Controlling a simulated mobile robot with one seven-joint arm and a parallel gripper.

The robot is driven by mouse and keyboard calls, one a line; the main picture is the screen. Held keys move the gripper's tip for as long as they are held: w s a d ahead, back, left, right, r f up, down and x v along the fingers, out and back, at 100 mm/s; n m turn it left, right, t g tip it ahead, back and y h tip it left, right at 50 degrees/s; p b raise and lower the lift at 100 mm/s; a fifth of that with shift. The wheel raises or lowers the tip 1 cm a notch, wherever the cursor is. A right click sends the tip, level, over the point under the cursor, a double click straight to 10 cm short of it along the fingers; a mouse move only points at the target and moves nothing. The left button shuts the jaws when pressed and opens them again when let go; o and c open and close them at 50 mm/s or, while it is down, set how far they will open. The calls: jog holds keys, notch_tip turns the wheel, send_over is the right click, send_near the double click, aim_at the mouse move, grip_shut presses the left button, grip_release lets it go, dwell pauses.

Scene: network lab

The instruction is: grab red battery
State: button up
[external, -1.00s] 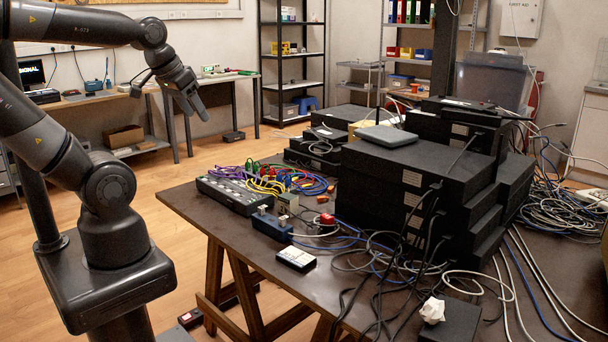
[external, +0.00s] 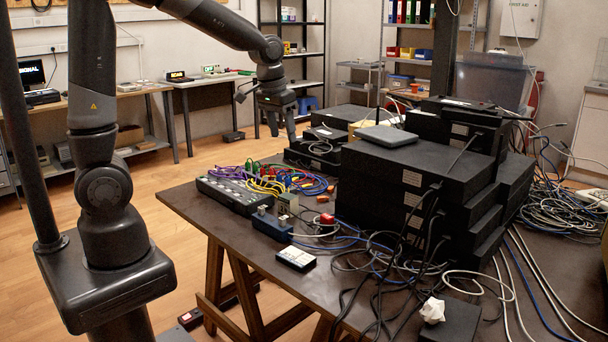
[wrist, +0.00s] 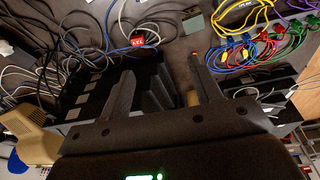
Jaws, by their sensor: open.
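A small red block (external: 326,218), which looks like the red battery, lies on the dark table among cables, left of the stacked black boxes. In the wrist view the red block (wrist: 145,38), with white marks on it, shows near the top, beyond the fingertips and a little left of the middle between them. My gripper (external: 282,130) hangs above the far side of the table, fingers pointing down, well apart from the red block. In the wrist view my gripper (wrist: 160,75) has its two fingers spread with nothing held between them.
Black boxes (external: 420,165) are stacked right of the red block. A black-and-white box (external: 296,258) lies nearer the front edge. Loose cables (external: 385,260) cover much of the table's front.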

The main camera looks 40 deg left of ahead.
jog(key=g, duration=0.2)
send_near(327, 216)
jog(key=shift+m+y, duration=0.3)
jog(key=shift+y, duration=0.1)
jog(key=f, duration=1)
jog(key=shift+w+d+f, duration=0.1)
jog(key=shift+d, duration=0.2)
jog(key=c, duration=1.1)
